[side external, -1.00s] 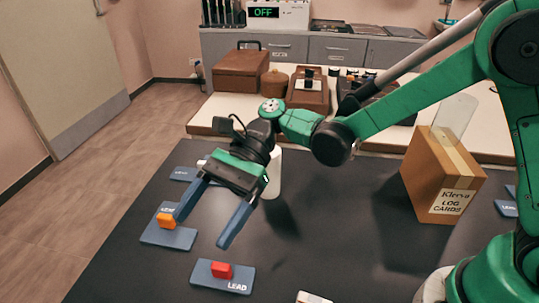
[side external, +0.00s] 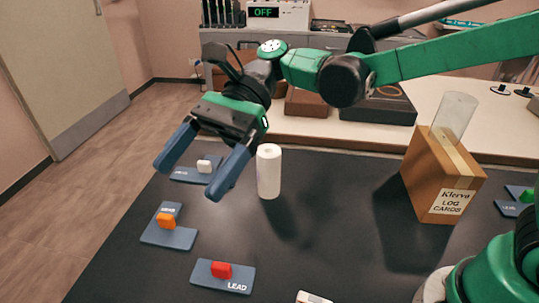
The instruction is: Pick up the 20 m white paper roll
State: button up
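The white paper roll (side external: 269,172) stands upright on the dark table, near its back edge and left of the cardboard box. My gripper (side external: 188,182) is in the air to the left of the roll, its two blue fingers spread apart and pointing down and left. Nothing is between the fingers. The right finger appears close to the roll in the picture, but it is apart from it. The roll is in plain view.
Blue lead plates carry a white block (side external: 204,166), an orange block (side external: 166,220) and a red block (side external: 221,270). The table's middle is clear.

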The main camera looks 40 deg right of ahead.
jog(key=shift+o, duration=0.6)
notch_tip(320, 180, up, 5)
jog(key=m+t+y, duration=0.4)
jog(key=m+t, duration=0.4)
jog(key=t, duration=0.3)
send_over(260, 152)
jog(key=v, duration=0.5)
notch_tip(260, 152, down, 18)
jog(key=shift+y, duration=0.3)
jog(key=shift+x, duration=2.55)
jog(key=shift+r, duration=0.1)
grip_shut()
